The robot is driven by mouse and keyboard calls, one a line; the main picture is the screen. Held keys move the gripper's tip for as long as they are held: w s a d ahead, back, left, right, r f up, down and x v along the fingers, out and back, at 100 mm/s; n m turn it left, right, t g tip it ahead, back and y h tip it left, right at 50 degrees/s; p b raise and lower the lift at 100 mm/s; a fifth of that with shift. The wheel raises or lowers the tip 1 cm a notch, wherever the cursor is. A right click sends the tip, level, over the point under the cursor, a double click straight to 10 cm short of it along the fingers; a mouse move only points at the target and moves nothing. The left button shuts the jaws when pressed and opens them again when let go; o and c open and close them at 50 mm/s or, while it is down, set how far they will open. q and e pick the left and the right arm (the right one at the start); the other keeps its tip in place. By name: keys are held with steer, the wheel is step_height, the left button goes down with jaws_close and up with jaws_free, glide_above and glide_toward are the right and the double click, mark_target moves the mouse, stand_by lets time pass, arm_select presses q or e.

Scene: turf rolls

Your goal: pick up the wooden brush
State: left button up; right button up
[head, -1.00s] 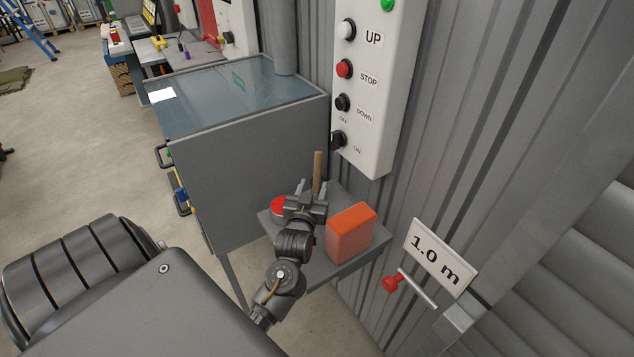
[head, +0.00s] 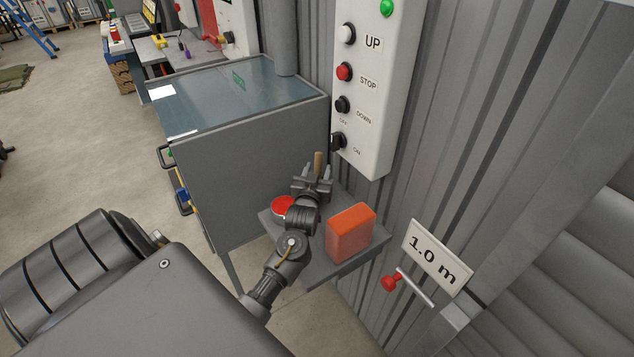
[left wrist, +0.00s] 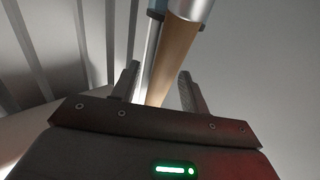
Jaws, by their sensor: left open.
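The wooden brush (head: 318,160) shows in the head view as an upright tan handle just beyond my left gripper; its lower part is hidden behind the gripper. In the left wrist view the tan handle (left wrist: 172,62) runs up between and beyond the two fingers. My left gripper (head: 317,170) is open, its fingers pointing at the handle; it also shows in the left wrist view (left wrist: 158,85). I cannot tell whether the fingers touch the handle. My right gripper is not in view.
A small grey shelf (head: 318,268) carries an orange box (head: 350,232) right of my arm and a round red-topped thing (head: 283,207) to its left. A grey cabinet (head: 245,165) stands left, and a corrugated wall with a white button panel (head: 368,95) is behind.

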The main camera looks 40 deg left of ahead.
mark_target(319, 153)
arm_select(q)
jaws_close()
steer(key=shift+r+b, duration=0.3)
steer(key=shift+r, duration=0.3)
steer(key=s+r+b, duration=0.2)
steer(key=s+r, duration=1)
steer(key=s, duration=0.2)
steer(key=w+f+p, duration=0.1)
steer(key=w+p, duration=0.2)
steer(key=w, duration=0.1)
steer(key=w+f+t+y+p, duration=0.1)
steer(key=w+p, duration=0.2)
steer(key=w, duration=0.2)
steer(key=w+f+t+p, duration=0.1)
steer(key=w+p, duration=0.2)
steer(key=w, duration=0.2)
steer(key=shift+a+f+y, duration=0.25)
steer(key=shift+f+y, duration=0.05)
steer(key=shift+f, duration=0.05)
steer(key=shift+w+a+f+t+p, duration=0.1)
steer(key=shift+w+f+t+p, duration=0.5)
steer(key=shift+p, duration=0.5)
steer(key=shift+f, duration=0.2)
